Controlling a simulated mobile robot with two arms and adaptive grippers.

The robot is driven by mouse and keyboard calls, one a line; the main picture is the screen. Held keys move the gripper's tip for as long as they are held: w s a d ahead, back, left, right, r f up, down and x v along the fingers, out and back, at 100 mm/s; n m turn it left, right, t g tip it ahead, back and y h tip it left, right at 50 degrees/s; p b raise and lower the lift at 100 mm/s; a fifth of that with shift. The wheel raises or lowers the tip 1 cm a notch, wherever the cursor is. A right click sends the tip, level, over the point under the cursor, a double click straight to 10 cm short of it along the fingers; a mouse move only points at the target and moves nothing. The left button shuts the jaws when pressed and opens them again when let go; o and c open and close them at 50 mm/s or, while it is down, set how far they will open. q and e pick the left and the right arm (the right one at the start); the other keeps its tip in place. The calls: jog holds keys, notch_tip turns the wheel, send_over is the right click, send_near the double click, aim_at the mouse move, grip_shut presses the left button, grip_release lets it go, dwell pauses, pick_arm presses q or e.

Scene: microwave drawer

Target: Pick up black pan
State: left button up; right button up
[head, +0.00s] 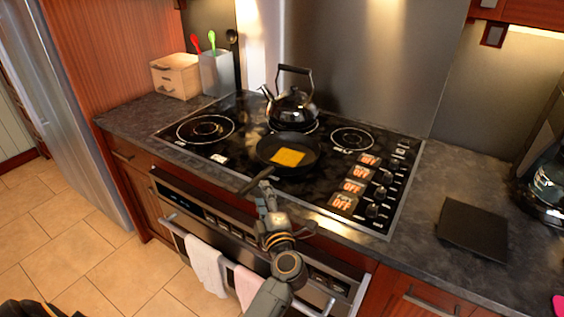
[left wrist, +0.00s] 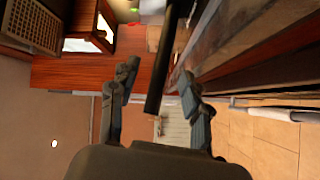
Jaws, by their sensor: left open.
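My left gripper (head: 264,190) is at the handle in the head view. In the left wrist view, my left gripper (left wrist: 156,95) is open, with one finger on each side of the dark handle (left wrist: 168,60). The handle's end lies between the fingers, with gaps visible on both sides. My right gripper is not in view.
A kettle (head: 291,107) stands behind the pan. Knobs (head: 372,210) and orange OFF labels line the stove's right side. The oven front (head: 310,270) with hanging towels (head: 206,264) is below. A utensil holder (head: 217,73) and wooden box (head: 175,76) stand back left.

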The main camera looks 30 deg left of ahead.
aim_at(258, 177)
pick_arm(q)
jog(key=x, duration=0.5)
jog(key=p+x, duration=0.1)
jog(key=x, duration=0.2)
jog(key=shift+w+d+f, duration=0.15)
jog(key=shift+w+f, duration=0.05)
jog(key=shift+f, duration=0.1)
jog(key=shift+s, duration=0.1)
grip_shut()
jog(key=shift+r, duration=0.15)
